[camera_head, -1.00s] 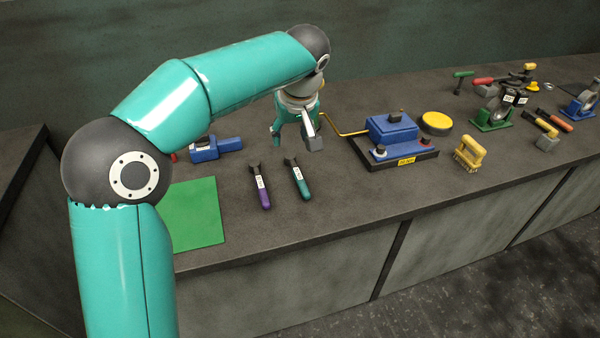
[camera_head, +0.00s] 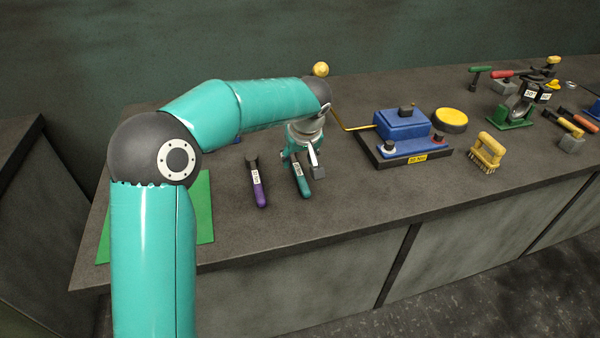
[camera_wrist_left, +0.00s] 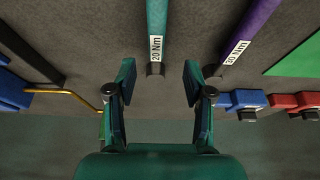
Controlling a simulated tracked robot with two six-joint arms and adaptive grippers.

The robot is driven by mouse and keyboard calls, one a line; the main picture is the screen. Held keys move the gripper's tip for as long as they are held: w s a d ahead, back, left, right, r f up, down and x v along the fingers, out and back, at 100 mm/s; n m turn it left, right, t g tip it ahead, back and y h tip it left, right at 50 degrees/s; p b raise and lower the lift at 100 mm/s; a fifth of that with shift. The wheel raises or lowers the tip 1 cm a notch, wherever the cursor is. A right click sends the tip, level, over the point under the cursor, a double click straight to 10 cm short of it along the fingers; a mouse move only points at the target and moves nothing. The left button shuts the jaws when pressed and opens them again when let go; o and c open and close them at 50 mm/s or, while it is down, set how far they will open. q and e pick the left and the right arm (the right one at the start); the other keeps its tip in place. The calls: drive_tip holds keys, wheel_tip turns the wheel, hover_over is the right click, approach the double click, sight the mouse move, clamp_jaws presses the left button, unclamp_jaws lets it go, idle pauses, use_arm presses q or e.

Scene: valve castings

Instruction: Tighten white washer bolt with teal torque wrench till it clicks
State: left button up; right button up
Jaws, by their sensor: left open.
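The teal torque wrench (camera_head: 302,187) lies on the bench, its upper part hidden behind my left gripper (camera_head: 303,166). In the left wrist view the teal wrench (camera_wrist_left: 157,30) has a "20 Nm" label, and its dark head end lies between the open fingers of the left gripper (camera_wrist_left: 158,80). The gripper looks empty; I cannot tell whether it touches the wrench. The white washer bolt (camera_head: 390,147) stands at the left front of the blue fixture (camera_head: 403,125), right of the gripper. My right gripper is not in view.
A purple wrench (camera_head: 258,187) lies left of the teal one. A red washer bolt (camera_head: 438,137) is on the fixture's right. A yellow brush (camera_head: 487,150) stands further right. A green mat (camera_head: 204,205) lies left.

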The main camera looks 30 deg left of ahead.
sight(298, 169)
use_arm(q)
drive_tip(key=shift+w+a+f, duration=0.1)
drive_tip(key=shift+a+f, duration=0.2)
drive_tip(key=shift+f, duration=0.35)
drive_tip(key=shift+w+d+p+x, duration=0.15)
drive_tip(key=shift+p+x, duration=0.15)
drive_tip(key=shift+x, duration=1.05)
drive_tip(key=shift+w+d+p+x, duration=0.15)
drive_tip(key=shift+p+x, duration=0.1)
drive_tip(key=shift+x, duration=1.05)
drive_tip(key=shift+a, duration=0.1)
drive_tip(key=shift+c, duration=0.2)
drive_tip(key=shift+r, duration=0.1)
clamp_jaws()
